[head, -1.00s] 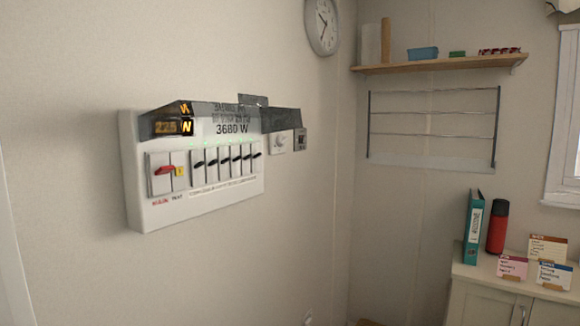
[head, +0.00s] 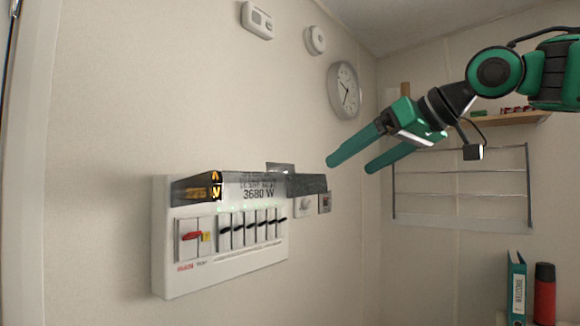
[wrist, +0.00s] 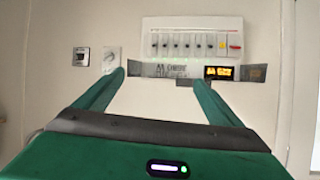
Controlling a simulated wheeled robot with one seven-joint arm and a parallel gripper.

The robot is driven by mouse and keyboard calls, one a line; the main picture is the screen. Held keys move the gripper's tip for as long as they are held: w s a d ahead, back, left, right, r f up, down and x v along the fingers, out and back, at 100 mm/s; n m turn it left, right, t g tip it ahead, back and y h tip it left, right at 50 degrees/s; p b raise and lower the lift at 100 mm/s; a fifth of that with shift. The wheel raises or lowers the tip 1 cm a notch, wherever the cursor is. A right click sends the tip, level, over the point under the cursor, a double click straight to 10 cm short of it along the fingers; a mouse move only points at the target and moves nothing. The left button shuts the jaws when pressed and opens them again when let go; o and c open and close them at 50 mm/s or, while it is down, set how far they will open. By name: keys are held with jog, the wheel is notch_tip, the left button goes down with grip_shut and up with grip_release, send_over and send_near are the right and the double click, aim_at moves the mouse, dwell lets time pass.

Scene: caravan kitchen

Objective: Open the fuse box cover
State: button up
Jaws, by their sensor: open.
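The white fuse box (head: 163,270) is on the wall in the head view, its row of black switches and one red switch showing bare. A smoky see-through cover (head: 305,185) runs along its top edge and appears swung up, sticking out from the box. The wrist view shows the fuse box (wrist: 190,22) upside down, with the cover (wrist: 258,73) as a dark strip below it. My gripper (head: 350,166) is open and empty, its two green fingers apart, up and right of the box. In the wrist view my gripper (wrist: 159,78) points towards the cover; touching cannot be told.
A dial thermostat (head: 304,207) and a small switch plate (head: 325,203) sit right of the box. A clock (head: 345,90), wall shelf (head: 520,118) and wire rack (head: 460,200) are near my arm. A binder (head: 516,288) and red flask (head: 544,295) stand low right.

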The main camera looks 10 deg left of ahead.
aim_at(282, 164)
jog(key=s+a+r+n+g+y, duration=0.2)
jog(key=s+a+r+n, duration=0.15)
jog(key=a, duration=0.25)
jog(key=shift+m+t, duration=0.3)
jog(key=shift+m, duration=0.05)
jog(key=x, duration=1)
jog(key=shift+s+a+r, duration=0.1)
jog(key=shift+a+r, duration=0.05)
jog(key=shift+r, duration=0.05)
